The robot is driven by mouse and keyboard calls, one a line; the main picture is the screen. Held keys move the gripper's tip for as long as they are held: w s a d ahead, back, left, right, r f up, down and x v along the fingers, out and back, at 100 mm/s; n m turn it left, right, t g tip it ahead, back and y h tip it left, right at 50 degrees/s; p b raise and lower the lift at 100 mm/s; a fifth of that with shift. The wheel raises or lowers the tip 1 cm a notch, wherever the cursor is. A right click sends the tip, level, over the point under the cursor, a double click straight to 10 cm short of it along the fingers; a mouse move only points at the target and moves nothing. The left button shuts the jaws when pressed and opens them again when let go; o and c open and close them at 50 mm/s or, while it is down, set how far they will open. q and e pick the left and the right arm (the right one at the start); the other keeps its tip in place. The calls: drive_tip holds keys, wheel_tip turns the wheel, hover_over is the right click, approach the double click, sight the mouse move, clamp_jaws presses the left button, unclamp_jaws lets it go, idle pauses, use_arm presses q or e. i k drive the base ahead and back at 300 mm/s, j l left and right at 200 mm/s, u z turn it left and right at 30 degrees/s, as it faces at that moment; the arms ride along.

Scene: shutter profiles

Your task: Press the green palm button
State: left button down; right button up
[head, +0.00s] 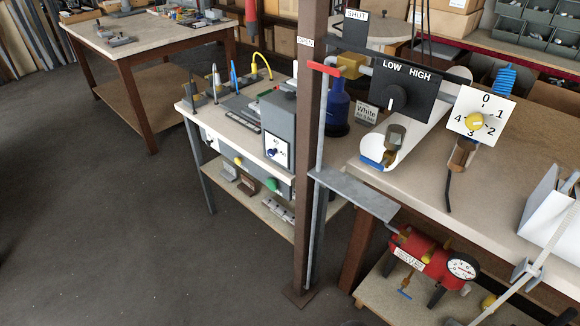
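The green palm button (272,184) is a round green knob on the front of the middle workbench (188,112), just below its top edge. It sits left of the brown upright post and is not covered by it. A yellow round button (238,161) is on the same front, further left. Whether the green button is pressed in cannot be told at this size. Neither of my grippers shows in the head view.
A brown post (311,150) with a grey shelf plate (355,194) stands right of the button. A right bench (490,205) carries dials, with a red tank (428,262) below. Another table (150,45) stands back left. The grey floor (110,240) at left is clear.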

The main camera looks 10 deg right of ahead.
sight(272, 184)
drive_tip(key=l, duration=0.55)
drive_tip(key=k+l+u, duration=0.15)
drive_tip(key=l, duration=0.9)
drive_tip(key=u, duration=0.05)
